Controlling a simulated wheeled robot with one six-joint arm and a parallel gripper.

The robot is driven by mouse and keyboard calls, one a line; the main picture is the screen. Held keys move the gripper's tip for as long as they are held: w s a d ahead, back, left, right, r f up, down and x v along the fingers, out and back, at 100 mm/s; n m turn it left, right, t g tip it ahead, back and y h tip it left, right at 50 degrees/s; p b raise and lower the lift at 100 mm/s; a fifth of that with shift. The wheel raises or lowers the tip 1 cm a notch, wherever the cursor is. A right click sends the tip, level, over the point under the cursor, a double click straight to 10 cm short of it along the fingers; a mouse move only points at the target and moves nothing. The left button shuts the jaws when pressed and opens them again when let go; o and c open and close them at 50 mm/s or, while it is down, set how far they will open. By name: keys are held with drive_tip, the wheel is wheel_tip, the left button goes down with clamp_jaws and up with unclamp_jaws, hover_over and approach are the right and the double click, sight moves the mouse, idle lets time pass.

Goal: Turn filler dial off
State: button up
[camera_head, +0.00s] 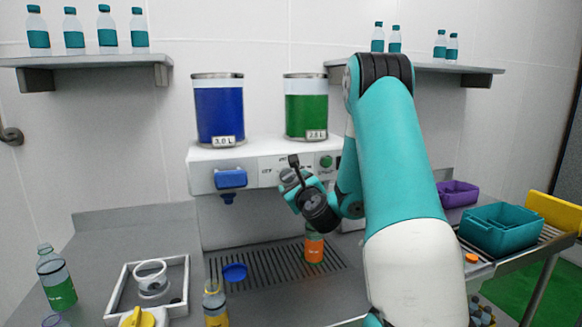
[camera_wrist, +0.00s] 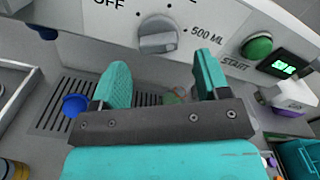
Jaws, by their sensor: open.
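The filler dial (camera_wrist: 158,34) is a grey round knob on the white front panel of the filler (camera_head: 210,160). In the wrist view, "OFF" is printed to its upper left and "500 ML" to its right. I cannot tell exactly which mark its ridge points at. My gripper (camera_wrist: 161,78) is open and empty, its two teal fingers apart with the dial between and beyond their tips, not touching it. In the head view, my gripper (camera_head: 299,184) is close in front of the panel, just below the dial (camera_head: 289,175).
A green START button (camera_wrist: 257,47) and a lit display (camera_wrist: 290,66) are right of the dial. An orange bottle (camera_head: 314,246) stands on the drip grate (camera_head: 270,268) below, near a blue cap (camera_head: 235,272).

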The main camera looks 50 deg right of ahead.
sight(291, 180)
drive_tip(key=p+x, duration=0.2)
drive_tip(key=x, duration=0.1)
drive_tip(key=shift+r, duration=0.15)
drive_tip(key=shift+w+d+p, duration=0.15)
drive_tip(key=shift+w+p, duration=0.15)
drive_tip(key=shift+w, duration=0.05)
drive_tip(key=c, duration=0.9)
